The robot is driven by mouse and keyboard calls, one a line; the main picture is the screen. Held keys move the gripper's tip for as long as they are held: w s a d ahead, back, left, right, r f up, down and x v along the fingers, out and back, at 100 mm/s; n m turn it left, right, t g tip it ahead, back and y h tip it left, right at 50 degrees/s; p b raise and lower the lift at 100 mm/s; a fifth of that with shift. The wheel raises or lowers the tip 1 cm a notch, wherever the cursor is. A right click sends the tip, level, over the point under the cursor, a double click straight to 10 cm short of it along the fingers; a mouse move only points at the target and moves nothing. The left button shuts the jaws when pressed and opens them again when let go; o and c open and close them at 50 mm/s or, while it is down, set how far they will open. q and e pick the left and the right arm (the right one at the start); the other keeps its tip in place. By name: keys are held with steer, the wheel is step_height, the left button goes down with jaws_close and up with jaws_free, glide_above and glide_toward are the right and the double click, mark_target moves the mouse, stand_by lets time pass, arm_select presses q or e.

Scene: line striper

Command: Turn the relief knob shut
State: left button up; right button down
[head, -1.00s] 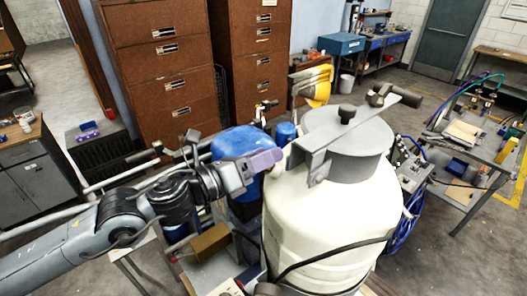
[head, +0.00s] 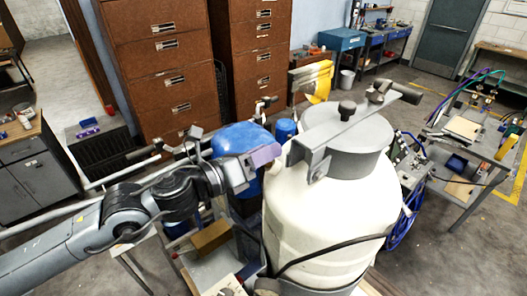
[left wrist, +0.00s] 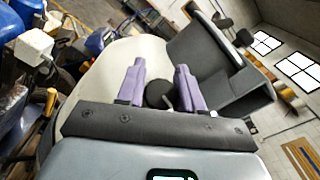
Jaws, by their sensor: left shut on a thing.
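The pale tank (head: 325,225) stands at the centre of the head view, with a grey lid (head: 350,155) and a bar across its top. My left gripper (head: 266,154) reaches in from the left and has its purple fingers beside the tank's upper left shoulder. In the left wrist view, the purple fingers (left wrist: 160,68) stand on either side of a small dark round knob (left wrist: 157,95), which I take for the relief knob. The gripper is shut on it. In the head view this knob is hidden by the fingers. My right gripper is in neither view.
A blue tank (head: 240,141) stands close behind my left gripper. A black hose (head: 330,248) wraps the pale tank. Brown cabinets (head: 160,60) stand behind. A bench with equipment (head: 465,150) is at the right.

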arm_select(q)
steer(key=n+y+p, duration=0.2)
steer(key=n, duration=0.1)
steer(key=shift+r+t, duration=0.2)
steer(key=shift+t, duration=0.2)
steer(key=n+y+p, duration=0.5)
steer(key=n+p, duration=0.1)
steer(key=p, duration=0.3)
steer(key=shift+w+a+y, duration=0.1)
steer(key=shift+a+y, duration=0.05)
steer(key=shift+y, duration=0.25)
steer(key=shift+f+n+y+p, duration=0.2)
steer(key=shift+n+y+p, duration=0.15)
steer(key=shift+n, duration=0.35)
steer(key=shift+a+f+n+g+y, duration=0.1)
steer(key=shift+f+n+g+y, duration=0.05)
steer(key=shift+n+g+y, duration=0.5)
steer(key=n, duration=0.1)
steer(key=n+g+y, duration=0.2)
steer(key=shift+a+f, duration=0.2)
steer(key=shift+a, duration=0.05)
steer(key=shift+f+n+g+y, duration=0.2)
steer(key=shift+n+g+y, duration=0.45)
steer(key=shift+n, duration=0.3)
steer(key=shift+f, duration=0.1)
steer(key=o, duration=0.9)
steer(key=shift+o, duration=0.2)
